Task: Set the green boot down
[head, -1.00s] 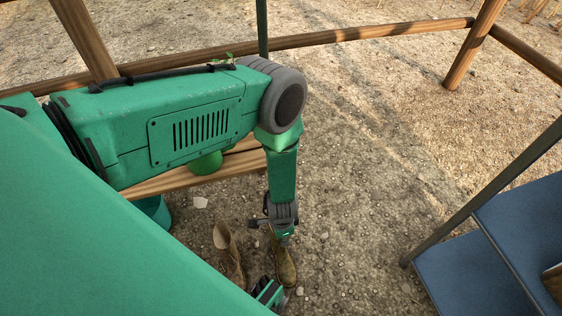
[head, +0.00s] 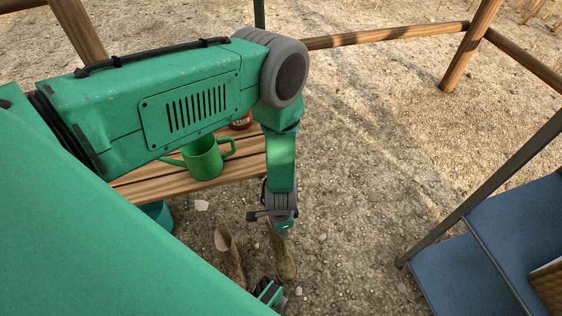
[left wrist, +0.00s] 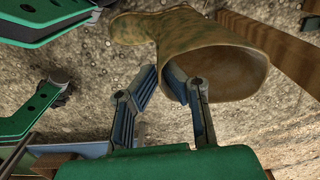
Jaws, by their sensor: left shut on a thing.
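The olive-green boot (head: 284,256) is below my left gripper (head: 283,226) in the head view, toe toward the bottom of the picture. In the left wrist view the boot (left wrist: 205,45) has its open top facing right and its foot at upper left. My left gripper (left wrist: 172,85) is shut on the boot near its top rim. The head view does not clearly show whether the sole touches the ground.
A brown boot (head: 229,252) stands on the gravel just left of the held boot. Blue steps (head: 465,275) stand at right. Gravel between is open.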

